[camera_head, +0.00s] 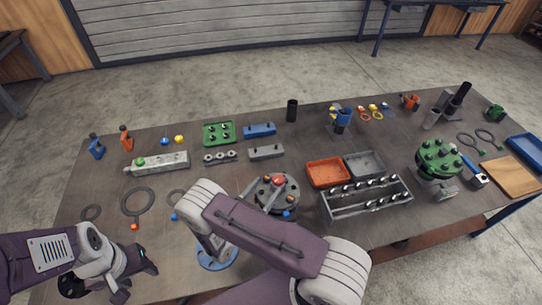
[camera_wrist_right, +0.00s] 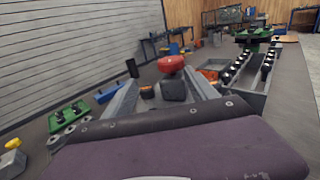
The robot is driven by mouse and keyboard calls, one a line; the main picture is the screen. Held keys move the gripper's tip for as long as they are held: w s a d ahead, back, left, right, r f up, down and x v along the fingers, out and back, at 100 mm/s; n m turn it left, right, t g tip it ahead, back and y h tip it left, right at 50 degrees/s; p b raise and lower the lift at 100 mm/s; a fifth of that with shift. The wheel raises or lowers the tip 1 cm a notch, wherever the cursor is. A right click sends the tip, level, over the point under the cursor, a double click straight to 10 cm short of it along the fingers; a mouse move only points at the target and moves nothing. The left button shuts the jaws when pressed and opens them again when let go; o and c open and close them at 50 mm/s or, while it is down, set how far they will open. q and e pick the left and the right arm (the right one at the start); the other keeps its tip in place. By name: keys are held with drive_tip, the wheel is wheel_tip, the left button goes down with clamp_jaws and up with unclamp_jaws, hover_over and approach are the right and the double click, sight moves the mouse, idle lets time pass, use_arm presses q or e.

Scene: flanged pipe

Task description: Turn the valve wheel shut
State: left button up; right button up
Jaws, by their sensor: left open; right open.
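A small red wheel (camera_head: 278,181) sits on top of a dark round flanged body (camera_head: 291,190) near the table's middle; I take it for the valve wheel. It shows as a red cap in the right wrist view (camera_wrist_right: 170,64). My right gripper (camera_head: 260,194) is open, its two grey fingers pointing at the wheel from the left. In the right wrist view its fingers (camera_wrist_right: 163,95) are spread, with the wheel beyond and between them; contact cannot be told. My right arm hides part of the flanged body. My left gripper (camera_head: 140,278) is open and empty at the front left.
A grey rack (camera_head: 368,198), an orange tray (camera_head: 327,172) and a green flanged piece (camera_head: 438,157) lie to the right. Rings (camera_head: 137,201) lie at left.

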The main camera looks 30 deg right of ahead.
sight(282, 176)
drive_tip(key=s+d+r+p, duration=0.1)
drive_tip(key=s+d+r, duration=0.1)
drive_tip(key=shift+s+d+p, duration=0.1)
drive_tip(key=shift+d+p, duration=0.3)
drive_tip(key=w+d+p, duration=0.1)
drive_tip(key=w+d, duration=0.1)
drive_tip(key=w+d+f+p, duration=0.1)
drive_tip(key=w+d, duration=0.2)
drive_tip(key=shift+f, duration=0.15)
drive_tip(key=shift+d, duration=0.1)
drive_tip(key=shift+s, duration=0.5)
drive_tip(key=shift+r, duration=0.2)
drive_tip(key=shift+c, duration=0.7)
drive_tip(key=shift+w+f, duration=0.1)
drive_tip(key=shift+w, duration=0.1)
clamp_jaws()
use_arm(q)
drive_tip(key=s+r, duration=0.1)
drive_tip(key=r, duration=0.2)
drive_tip(key=s+r, duration=0.1)
drive_tip(key=shift+s+r, duration=0.15)
drive_tip(key=shift+s, duration=0.2)
